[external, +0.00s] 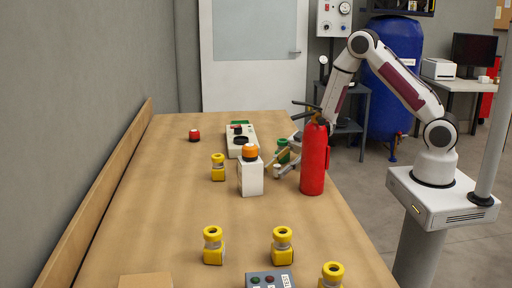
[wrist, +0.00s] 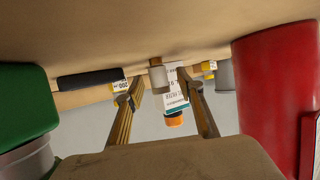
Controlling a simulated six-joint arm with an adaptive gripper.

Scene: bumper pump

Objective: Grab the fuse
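A small pale cylinder (wrist: 158,77), which looks like the fuse, stands on the table between my fingertips in the wrist view. That view shows the scene upside down, with the tabletop above. The cylinder also shows in the external view (external: 277,172), beside the red extinguisher. My gripper (wrist: 161,84) is open, with a visible gap between the cylinder and each finger. In the external view my gripper (external: 279,166) is low over the table, partly hidden behind the extinguisher. Whether the cylinder is fully between the finger pads in depth, I cannot tell.
The red extinguisher (external: 313,165) stands close beside my gripper. A green-topped object (external: 283,150) is on its other side. A white box with an orange top (external: 251,177) stands just beyond the fingertips. Several yellow pieces (external: 218,168) are spread about. The table's left side is mostly clear.

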